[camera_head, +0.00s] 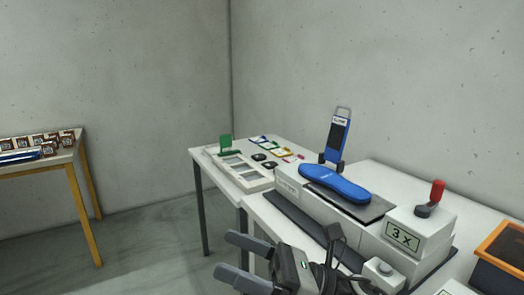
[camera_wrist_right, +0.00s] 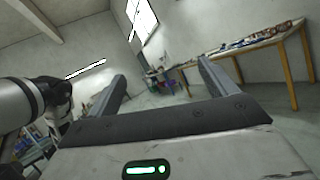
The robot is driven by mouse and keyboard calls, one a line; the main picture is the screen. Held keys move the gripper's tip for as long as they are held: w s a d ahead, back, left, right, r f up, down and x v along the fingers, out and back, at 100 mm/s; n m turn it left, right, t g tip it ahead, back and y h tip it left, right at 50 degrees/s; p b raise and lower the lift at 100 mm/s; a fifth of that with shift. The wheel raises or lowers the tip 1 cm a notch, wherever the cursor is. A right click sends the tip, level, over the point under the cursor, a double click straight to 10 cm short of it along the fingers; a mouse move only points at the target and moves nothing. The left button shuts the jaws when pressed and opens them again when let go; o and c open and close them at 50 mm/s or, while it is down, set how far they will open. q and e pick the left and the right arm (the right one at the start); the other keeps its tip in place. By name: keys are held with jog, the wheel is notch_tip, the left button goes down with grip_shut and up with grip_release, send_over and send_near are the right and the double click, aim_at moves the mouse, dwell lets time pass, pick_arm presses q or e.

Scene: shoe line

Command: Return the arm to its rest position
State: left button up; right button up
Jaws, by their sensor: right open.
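My right gripper (camera_head: 240,258) is in the lower middle of the head view, in front of the table with the blue sole. Its two dark fingers point left and stand wide apart with nothing between them. Part of my arm with a pale link and dark joint shows at the left of the right wrist view. My left gripper does not show in the head view.
A blue sole (camera_head: 334,184) lies on a press-like station with a red-handled lever (camera_head: 430,198) and a "3 X" sign (camera_head: 402,236). An orange-rimmed tray (camera_head: 503,246) is at right. A wooden-legged table (camera_head: 78,165) with boxes stands at left. Floor between tables is clear.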

jog(key=w+d+f+m+t+h, duration=0.1)
jog(key=d+f+m+t+h, duration=0.55)
jog(key=m, duration=1.05)
jog(key=d+f+m+t+h, duration=0.4)
jog(key=f+m+t+h, duration=0.5)
jog(key=m, duration=0.8)
jog(key=s+d+f+m+g+h, duration=0.2)
jog(key=s+d+f+m+g, duration=0.1)
jog(key=s+f+m, duration=0.3)
jog(key=s+d+f+m+g+h, duration=0.1)
jog(key=s+d+f+m+g, duration=0.3)
jog(key=f, duration=0.6)
jog(key=s+m, duration=0.2)
jog(key=shift+s+f+m+h, duration=0.2)
jog(key=shift+s+m+h, duration=0.1)
jog(key=shift+m+h, duration=0.1)
jog(key=shift+g, duration=0.25)
